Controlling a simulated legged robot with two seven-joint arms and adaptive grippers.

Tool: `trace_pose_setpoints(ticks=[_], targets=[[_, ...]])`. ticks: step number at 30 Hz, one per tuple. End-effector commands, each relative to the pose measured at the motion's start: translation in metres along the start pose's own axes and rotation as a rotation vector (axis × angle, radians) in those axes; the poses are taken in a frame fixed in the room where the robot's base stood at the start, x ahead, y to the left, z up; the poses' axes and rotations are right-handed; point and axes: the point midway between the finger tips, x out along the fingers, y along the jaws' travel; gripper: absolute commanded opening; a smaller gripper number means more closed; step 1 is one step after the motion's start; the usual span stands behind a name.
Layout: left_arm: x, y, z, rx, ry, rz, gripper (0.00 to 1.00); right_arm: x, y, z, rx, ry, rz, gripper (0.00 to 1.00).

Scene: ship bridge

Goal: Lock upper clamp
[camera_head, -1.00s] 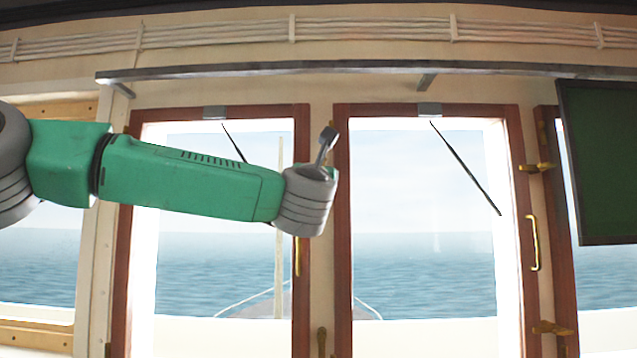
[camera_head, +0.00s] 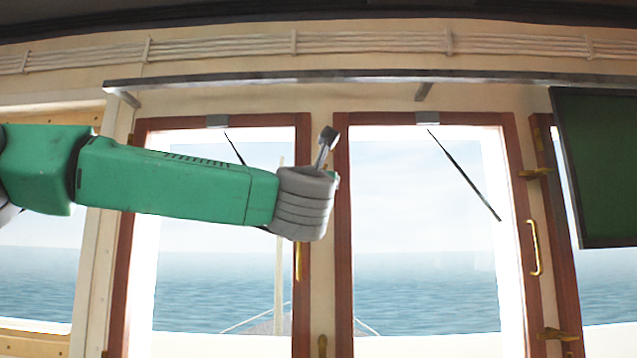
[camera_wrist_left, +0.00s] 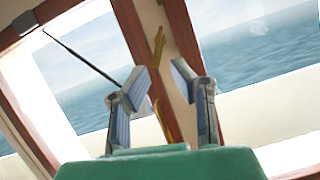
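In the left wrist view, my left gripper (camera_wrist_left: 165,88) is open and empty, with its two grey-blue fingers spread apart. A brass clamp (camera_wrist_left: 158,45) on the cream post between two brown-framed windows shows beyond the fingers, apart from them. It looks like the upper clamp. A brass handle (camera_wrist_left: 163,120) on the left window's frame shows between the fingers. In the head view, my green left arm reaches in from the left. The handle also shows below the wrist (camera_head: 298,262). My right gripper is not in view.
A lower brass clamp (camera_head: 322,346) sits on the post at the bottom edge. The right window has its own clamps (camera_head: 535,172) and handle (camera_head: 534,247). A dark screen (camera_head: 598,165) hangs at the right. A grey rail (camera_head: 350,78) runs above the windows.

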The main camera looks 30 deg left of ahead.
Motion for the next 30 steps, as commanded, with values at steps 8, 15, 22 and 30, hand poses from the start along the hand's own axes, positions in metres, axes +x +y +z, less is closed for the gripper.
trace_pose_setpoints(ticks=[8,15,22,30], targets=[[0.000,0.000,-0.001,-0.001,0.001,0.001,0.21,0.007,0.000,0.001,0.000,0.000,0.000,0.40],[-0.009,0.000,-0.001,0.000,0.001,-0.002,0.21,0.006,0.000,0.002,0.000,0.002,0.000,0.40],[-0.054,0.000,-0.001,0.000,0.000,-0.003,0.21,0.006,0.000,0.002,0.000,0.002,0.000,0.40],[-0.103,-0.001,-0.003,0.000,0.001,-0.001,0.21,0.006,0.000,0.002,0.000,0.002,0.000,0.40]])
